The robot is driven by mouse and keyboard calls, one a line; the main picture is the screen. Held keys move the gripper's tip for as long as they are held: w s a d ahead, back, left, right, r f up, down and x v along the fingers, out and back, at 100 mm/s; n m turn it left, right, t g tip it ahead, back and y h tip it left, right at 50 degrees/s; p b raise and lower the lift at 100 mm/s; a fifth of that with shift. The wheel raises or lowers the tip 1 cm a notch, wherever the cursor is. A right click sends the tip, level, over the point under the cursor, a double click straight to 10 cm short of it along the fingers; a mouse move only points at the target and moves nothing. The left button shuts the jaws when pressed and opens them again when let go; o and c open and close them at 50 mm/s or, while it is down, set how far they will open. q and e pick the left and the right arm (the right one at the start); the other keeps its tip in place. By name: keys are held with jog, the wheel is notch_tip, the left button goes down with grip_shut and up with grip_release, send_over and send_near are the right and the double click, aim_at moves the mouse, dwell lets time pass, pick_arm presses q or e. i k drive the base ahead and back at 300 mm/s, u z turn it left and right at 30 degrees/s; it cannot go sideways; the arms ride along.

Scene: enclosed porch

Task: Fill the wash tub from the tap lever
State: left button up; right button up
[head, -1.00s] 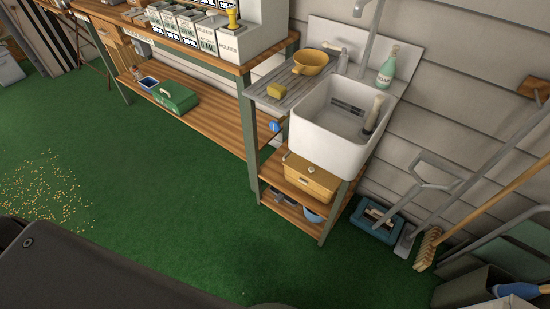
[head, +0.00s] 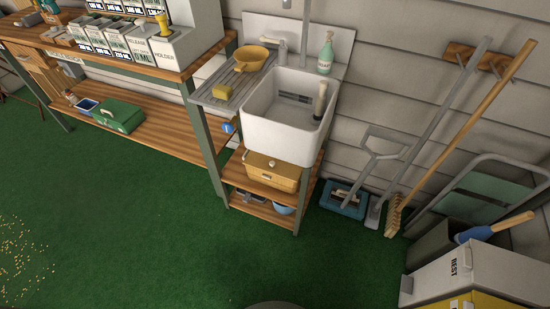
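The white wash tub (head: 292,139) sits in a wooden stand against the wall. A brush with a pale handle (head: 321,98) stands inside it at the right, and dark slots show on its inner back wall. A grey tap (head: 305,35) rises behind the tub. A small grey lever (head: 281,50) is on the white back panel, left of the tap column. No water shows in the tub. Neither of my grippers is in view.
A drainboard (head: 232,92) holds a yellow pan (head: 251,56) and a sponge (head: 219,90). A green bottle (head: 326,55) stands behind the tub. A broom (head: 398,206), tools and bins (head: 464,272) crowd the right. Green floor (head: 150,225) is clear in front.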

aim_at(263, 39)
jog(key=u, duration=1.25)
jog(key=i, duration=1.3)
jog(key=z, duration=1.4)
